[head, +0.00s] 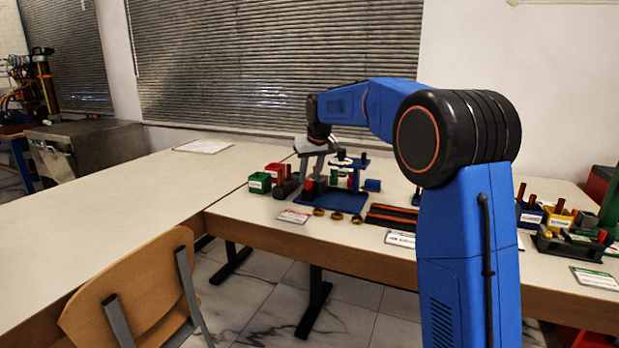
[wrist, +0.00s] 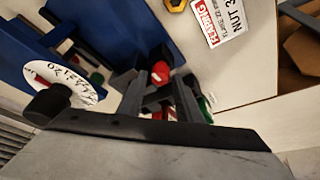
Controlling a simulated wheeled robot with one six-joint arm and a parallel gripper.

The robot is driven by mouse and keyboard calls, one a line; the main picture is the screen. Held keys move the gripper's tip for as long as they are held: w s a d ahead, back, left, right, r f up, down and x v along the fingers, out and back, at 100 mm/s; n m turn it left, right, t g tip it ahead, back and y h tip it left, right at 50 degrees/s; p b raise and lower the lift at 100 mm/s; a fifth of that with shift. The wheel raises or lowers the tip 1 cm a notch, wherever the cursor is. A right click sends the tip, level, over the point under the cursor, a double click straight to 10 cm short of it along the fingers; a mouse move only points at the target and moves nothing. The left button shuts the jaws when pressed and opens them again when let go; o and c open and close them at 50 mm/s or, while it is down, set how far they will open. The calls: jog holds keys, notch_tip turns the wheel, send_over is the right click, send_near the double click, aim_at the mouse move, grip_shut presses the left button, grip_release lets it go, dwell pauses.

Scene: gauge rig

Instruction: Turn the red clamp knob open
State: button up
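The gauge rig has a blue base (head: 335,199), with small red, green and dark parts on it. In the wrist view a red knob-like part (wrist: 160,72) shows between and beyond the dark fingers. I take it for the clamp knob, but its shape is partly hidden. My gripper (head: 311,177) is over the left side of the rig, pointing down. Its fingers (wrist: 160,95) stand apart in the wrist view, and no contact with the red part can be made out. A white numbered dial (wrist: 62,82) shows at left in the wrist view.
A green bin (head: 260,183) and a red bin stand left of the rig. Several brass nuts and a label card (head: 293,216) lie in front. More bins (head: 556,222) stand far right. The left table (head: 110,210) is mostly bare.

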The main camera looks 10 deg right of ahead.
jog(key=shift+w+f, duration=0.15)
jog(key=shift+f, duration=0.3)
jog(key=c, duration=0.8)
jog(key=shift+o, duration=0.2)
